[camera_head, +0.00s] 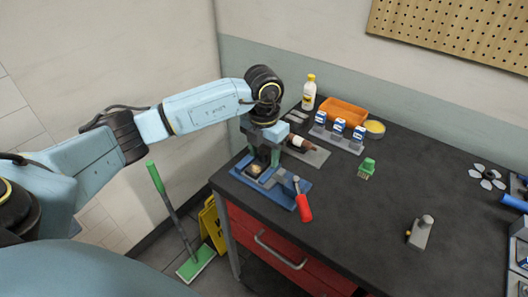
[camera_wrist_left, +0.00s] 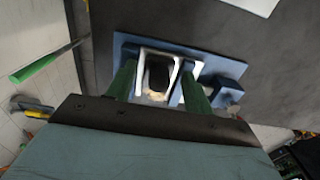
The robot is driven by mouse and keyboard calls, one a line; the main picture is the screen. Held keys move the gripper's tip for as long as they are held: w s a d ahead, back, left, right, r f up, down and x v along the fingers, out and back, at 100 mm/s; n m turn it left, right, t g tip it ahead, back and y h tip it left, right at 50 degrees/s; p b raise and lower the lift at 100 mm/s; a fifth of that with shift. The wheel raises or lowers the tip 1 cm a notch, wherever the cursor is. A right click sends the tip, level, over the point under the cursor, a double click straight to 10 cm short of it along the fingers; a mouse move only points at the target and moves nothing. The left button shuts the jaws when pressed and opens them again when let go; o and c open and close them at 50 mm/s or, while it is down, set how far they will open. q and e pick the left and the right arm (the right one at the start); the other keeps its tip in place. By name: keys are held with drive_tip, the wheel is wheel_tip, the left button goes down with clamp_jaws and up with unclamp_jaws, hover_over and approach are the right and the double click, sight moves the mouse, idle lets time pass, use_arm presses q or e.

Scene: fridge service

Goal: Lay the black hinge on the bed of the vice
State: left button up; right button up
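The vice has a blue base (camera_head: 290,193) at the near left corner of the dark bench, with a red-handled lever (camera_head: 303,203). It also shows in the left wrist view as a blue base (camera_wrist_left: 225,68) with bright metal jaws. A small black piece (camera_wrist_left: 158,75), which looks like the hinge, lies between those jaws, with a brassy patch at its near end. My left gripper (camera_head: 263,162) points down over the vice. In the left wrist view its green fingers (camera_wrist_left: 158,88) are apart, one on each side of the black piece, with gaps showing. My right gripper is out of view.
Behind the vice are a grey plate with a brown bottle (camera_head: 301,144), an orange tray (camera_head: 345,112), a white bottle (camera_head: 309,92) and a rack of blue-white boxes (camera_head: 338,130). A green brush (camera_head: 367,168) lies right of it.

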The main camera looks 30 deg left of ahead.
sight(263, 151)
use_arm(q)
drive_tip(key=shift+a, duration=0.1)
drive_tip(key=shift+r, duration=0.15)
wheel_tip(263, 151, up, 13)
drive_tip(key=p, duration=0.1)
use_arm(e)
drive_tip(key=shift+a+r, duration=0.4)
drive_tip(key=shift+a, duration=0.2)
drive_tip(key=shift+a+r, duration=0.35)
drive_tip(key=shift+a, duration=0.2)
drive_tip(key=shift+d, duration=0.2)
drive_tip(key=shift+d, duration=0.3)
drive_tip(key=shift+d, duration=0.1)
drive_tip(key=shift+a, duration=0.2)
